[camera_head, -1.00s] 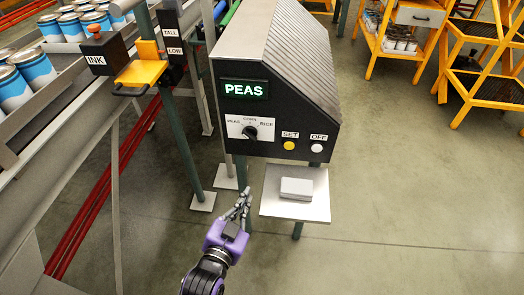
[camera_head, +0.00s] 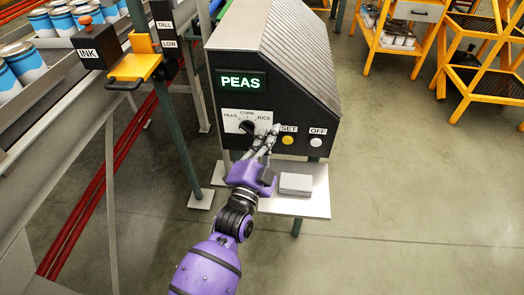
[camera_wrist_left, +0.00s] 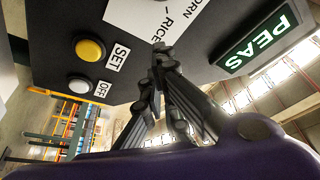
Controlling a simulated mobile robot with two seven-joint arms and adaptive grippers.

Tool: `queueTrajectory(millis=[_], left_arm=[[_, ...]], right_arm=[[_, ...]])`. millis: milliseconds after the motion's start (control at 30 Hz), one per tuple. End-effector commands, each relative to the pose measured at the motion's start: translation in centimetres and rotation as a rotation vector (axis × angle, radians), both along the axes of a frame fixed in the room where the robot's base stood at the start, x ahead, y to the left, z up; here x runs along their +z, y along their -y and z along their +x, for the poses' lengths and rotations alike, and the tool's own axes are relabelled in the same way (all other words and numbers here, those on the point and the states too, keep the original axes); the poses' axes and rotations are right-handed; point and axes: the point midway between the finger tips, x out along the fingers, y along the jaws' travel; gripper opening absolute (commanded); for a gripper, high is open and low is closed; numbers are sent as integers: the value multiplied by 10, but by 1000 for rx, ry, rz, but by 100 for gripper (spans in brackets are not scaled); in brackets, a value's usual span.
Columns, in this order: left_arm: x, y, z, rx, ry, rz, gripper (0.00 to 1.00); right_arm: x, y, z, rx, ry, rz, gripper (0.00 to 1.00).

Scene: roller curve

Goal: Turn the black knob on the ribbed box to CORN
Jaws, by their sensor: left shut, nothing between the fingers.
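The ribbed box (camera_head: 285,50) has a black front with a green display (camera_head: 241,83) reading PEAS. Below it, the black knob (camera_head: 247,128) sits on a white label marked PEAS, CORN and RICE; its pointer is too small to read surely. My left gripper (camera_head: 272,131) is shut and empty, its fingertips just right of the knob, near RICE and the SET button. Contact with the knob cannot be told. In the left wrist view, the shut fingers (camera_wrist_left: 160,52) reach toward the label (camera_wrist_left: 148,14); the knob is not clearly seen there. My right gripper is not in view.
The yellow SET button (camera_head: 287,141) and white OFF button (camera_head: 315,142) are right of the fingertips. A grey block (camera_head: 296,184) lies on the plate (camera_head: 318,204) below.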

Motion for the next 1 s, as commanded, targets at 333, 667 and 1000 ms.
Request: queueTrajectory(millis=[333,667,1000], left_arm=[[-21,-18,19,1,-2,1,0],[-25,-22,20,0,-1,-1,0],[-25,-22,19,0,4,31,0]], right_arm=[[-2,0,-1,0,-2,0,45],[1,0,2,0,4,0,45],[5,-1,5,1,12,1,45]])
